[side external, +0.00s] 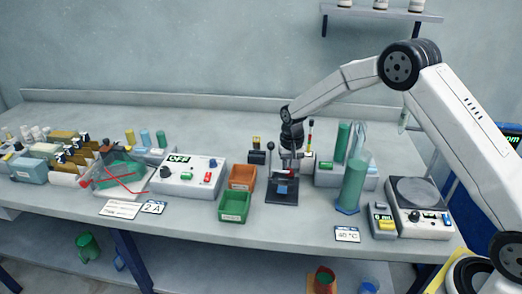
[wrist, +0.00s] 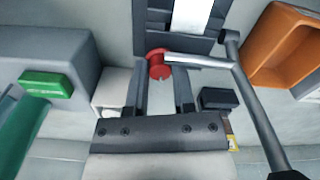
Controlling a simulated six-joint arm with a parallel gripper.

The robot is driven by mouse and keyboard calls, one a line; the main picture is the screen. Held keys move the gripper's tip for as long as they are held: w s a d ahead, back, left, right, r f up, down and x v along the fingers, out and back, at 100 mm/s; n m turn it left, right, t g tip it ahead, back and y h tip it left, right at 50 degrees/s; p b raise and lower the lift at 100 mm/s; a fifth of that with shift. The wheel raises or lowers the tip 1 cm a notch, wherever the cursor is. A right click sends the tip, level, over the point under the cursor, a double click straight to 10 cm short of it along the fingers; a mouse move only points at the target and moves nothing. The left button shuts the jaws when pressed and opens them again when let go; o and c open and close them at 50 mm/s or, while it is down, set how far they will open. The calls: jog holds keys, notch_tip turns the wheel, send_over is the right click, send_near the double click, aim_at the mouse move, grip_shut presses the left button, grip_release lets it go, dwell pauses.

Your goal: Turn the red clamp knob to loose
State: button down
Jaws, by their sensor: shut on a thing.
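The red clamp knob (wrist: 158,72) shows in the wrist view, at the end of a shiny metal rod (wrist: 200,61). My gripper (wrist: 161,88) has one finger on each side of the knob and is shut on it. In the side external view my gripper (side external: 291,164) points down above the dark stand base (side external: 284,198). The knob cannot be made out there behind the gripper. No marking that tells tight from loose is visible.
A dark upright post (wrist: 257,115) stands close to the right of my gripper in the wrist view. An orange bin (side external: 242,171) and a green bin (side external: 234,214) are left of the stand. A green cylinder (side external: 353,188) and a scale-like device (side external: 412,190) are to the right.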

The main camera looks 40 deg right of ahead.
jog(key=shift+c, duration=2.3)
grip_release()
jog(key=shift+m, duration=0.5)
